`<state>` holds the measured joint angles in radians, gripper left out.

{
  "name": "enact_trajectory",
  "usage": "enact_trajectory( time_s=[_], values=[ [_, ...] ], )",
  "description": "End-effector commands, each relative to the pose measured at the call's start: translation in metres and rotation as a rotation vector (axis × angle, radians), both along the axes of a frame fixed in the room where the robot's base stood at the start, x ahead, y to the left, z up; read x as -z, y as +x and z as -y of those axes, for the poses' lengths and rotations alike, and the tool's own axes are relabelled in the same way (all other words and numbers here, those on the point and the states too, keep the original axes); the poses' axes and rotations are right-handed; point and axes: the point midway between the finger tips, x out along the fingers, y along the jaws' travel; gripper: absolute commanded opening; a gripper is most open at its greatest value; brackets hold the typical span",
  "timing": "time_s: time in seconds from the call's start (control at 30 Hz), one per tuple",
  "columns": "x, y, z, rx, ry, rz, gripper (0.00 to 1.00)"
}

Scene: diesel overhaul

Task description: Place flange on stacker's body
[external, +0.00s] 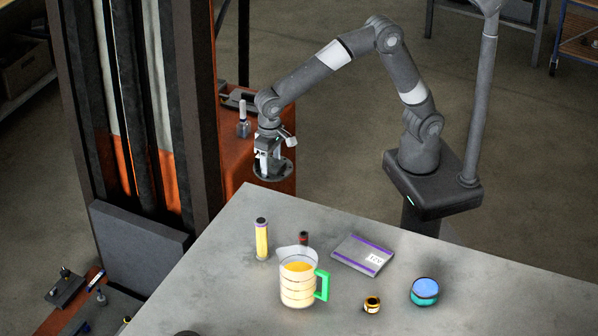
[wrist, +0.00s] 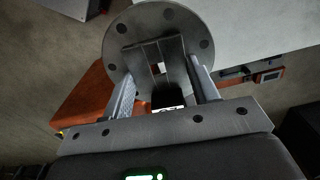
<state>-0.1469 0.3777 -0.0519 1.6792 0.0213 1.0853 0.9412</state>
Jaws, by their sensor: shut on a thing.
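The flange is a dark grey round disc (external: 272,172) with bolt holes around its rim. In the wrist view, the flange (wrist: 122,52) shows at the top with a raised middle part between my fingers. My gripper (external: 266,160) is shut on that middle part and holds the flange in the air, disc downwards. The stacker (external: 196,110) stands at the left, with a tall dark mast. Its orange body (external: 285,105) shows behind my gripper in the external view and at the left below the flange in the wrist view (wrist: 90,92). The gap between flange and body cannot be judged.
A grey table (external: 210,265) lies in front, its far corner near my gripper. On it are a yellow tube (external: 262,240), a jug with green handle (external: 297,285), a small yellow-black part (external: 372,304), a blue-green container (external: 424,291) and a flat case (external: 350,250).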

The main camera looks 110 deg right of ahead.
Motion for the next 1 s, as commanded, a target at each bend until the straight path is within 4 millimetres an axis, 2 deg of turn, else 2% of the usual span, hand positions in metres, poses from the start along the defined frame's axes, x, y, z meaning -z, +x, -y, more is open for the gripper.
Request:
enact_trajectory(
  time_s=[0.27, 0.37, 0.47, 0.57, 0.77, 1.0],
  values=[
    [-0.005, -0.002, 0.009, -0.002, 0.0, 0.001, 0.13],
    [0.001, 0.001, 0.017, -0.007, -0.001, 0.0, 0.13],
    [0.014, 0.007, 0.035, -0.027, -0.004, -0.002, 0.13],
    [0.036, 0.014, 0.065, -0.06, -0.009, -0.004, 0.13],
    [0.089, 0.023, 0.137, -0.148, -0.012, -0.008, 0.13],
    [0.152, 0.017, 0.222, -0.256, -0.004, -0.007, 0.13]
  ],
)
